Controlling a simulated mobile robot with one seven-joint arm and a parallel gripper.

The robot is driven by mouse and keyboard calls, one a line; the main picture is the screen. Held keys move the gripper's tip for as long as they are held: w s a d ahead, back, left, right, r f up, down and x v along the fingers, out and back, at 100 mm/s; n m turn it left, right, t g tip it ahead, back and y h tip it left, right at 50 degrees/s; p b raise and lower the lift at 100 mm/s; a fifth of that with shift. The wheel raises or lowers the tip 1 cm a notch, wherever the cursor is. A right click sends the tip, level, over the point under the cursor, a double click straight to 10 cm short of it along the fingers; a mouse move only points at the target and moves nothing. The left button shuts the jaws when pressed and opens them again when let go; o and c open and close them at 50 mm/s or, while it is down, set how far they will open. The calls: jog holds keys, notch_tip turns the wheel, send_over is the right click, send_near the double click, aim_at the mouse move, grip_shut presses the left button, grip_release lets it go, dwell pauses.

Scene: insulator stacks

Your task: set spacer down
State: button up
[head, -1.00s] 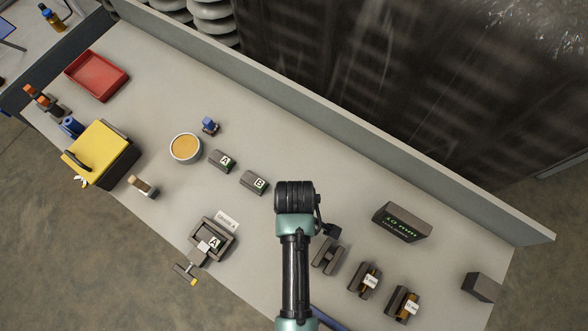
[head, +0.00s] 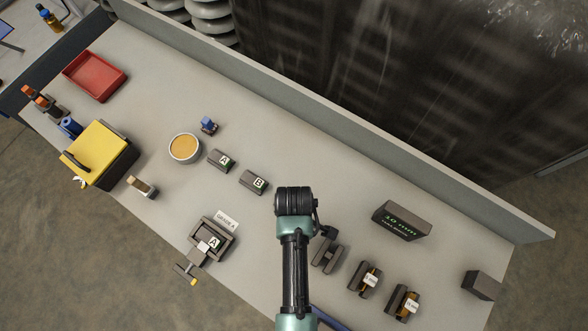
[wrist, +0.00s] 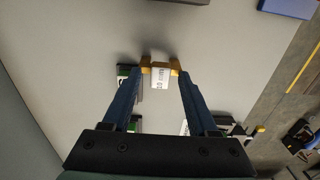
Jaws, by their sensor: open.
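A spacer with amber ends and a white label marked 10 (wrist: 160,78) shows between the fingertips in the wrist view. My gripper (wrist: 160,70) is open, with its two blue fingers on either side of the spacer. The spacer is over or on the pale bench (wrist: 215,50); I cannot tell whether it touches the bench or a finger. In the head view my arm hides the gripper and this spacer. Dark holder (head: 327,255) right of the arm looks empty. Two other labelled amber spacers (head: 370,280) (head: 410,304) stand in similar holders.
A clamp fixture (head: 211,240) is at the front. A 10 mm sign block (head: 401,221) stands right, near the back wall (head: 340,120). A round tub (head: 184,148) is farther left.

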notch_tip(320, 180, up, 12)
jog(key=w+r+m+t, duration=0.3)
jog(key=w+r+t, duration=0.4)
jog(key=w+r, duration=0.6)
jog(key=w+r+m+t, duration=0.2)
jog(key=w+r+t, duration=0.55)
jog(key=r, duration=0.85)
notch_tip(320, 180, up, 25)
jog(key=s+m+t, duration=0.1)
jog(key=m+t, duration=0.2)
jog(key=t, duration=0.4)
jog(key=s+r+m+t, duration=0.2)
jog(key=s+r+t, duration=0.4)
jog(key=s+r, duration=0.4)
notch_tip(320, 180, up, 4)
jog(key=shift+a+r+m, duration=0.2)
jog(key=shift+a+m, duration=0.15)
jog(key=shift+m, duration=0.05)
